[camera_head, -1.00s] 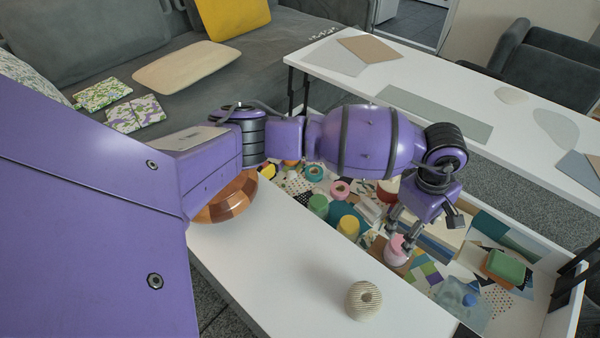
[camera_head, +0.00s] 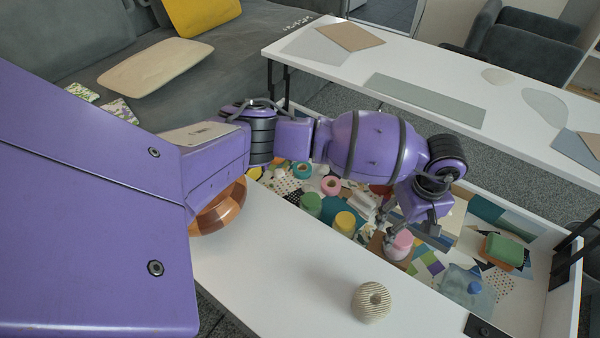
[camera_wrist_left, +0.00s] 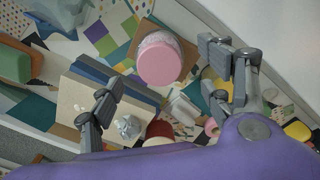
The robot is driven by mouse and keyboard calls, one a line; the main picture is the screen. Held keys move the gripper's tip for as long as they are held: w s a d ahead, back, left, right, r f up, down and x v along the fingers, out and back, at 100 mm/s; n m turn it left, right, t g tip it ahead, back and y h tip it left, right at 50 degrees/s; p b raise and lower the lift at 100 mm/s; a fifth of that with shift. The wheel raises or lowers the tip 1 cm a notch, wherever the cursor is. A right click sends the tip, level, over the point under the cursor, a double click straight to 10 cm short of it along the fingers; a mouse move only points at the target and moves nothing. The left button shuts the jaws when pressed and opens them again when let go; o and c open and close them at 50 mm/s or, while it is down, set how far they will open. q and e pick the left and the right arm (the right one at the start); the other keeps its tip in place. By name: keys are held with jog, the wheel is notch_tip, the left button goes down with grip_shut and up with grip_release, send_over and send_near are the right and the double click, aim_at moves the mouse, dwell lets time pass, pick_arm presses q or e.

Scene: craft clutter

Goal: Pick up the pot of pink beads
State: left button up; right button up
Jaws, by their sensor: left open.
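The pot of pink beads (camera_head: 399,245) stands upright in the craft tray, its pink lid up. In the left wrist view the pot (camera_wrist_left: 159,58) shows clear sides with pink inside and sits on a brown square. My left gripper (camera_head: 405,230) is open over the tray, right at the pot. In the left wrist view the fingers (camera_wrist_left: 160,68) are spread wide with the pot's lid between and slightly beyond their tips, not gripped. Part of the pot is hidden by the fingers in the head view. My right gripper is not in view.
A yellow-lidded pot (camera_head: 345,222) and a green pot (camera_head: 311,203) stand left of it. A green-topped block (camera_head: 503,249) and a blue-capped bottle (camera_head: 474,288) lie to the right. The white tray wall (camera_wrist_left: 215,28) runs close by.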

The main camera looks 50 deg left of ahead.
aim_at(404, 236)
pick_arm(q)
jog(key=f, duration=0.1)
jog(key=f+b, duration=0.1)
jog(key=f, duration=0.2)
jog(key=shift+d+f, duration=0.2)
jog(key=shift+d, duration=0.1)
jog(key=shift+f+b, duration=0.2)
jog(key=shift+b, duration=0.15)
jog(key=shift+r, duration=0.15)
jog(key=c, duration=1.2)
jog(key=shift+w+r, duration=0.1)
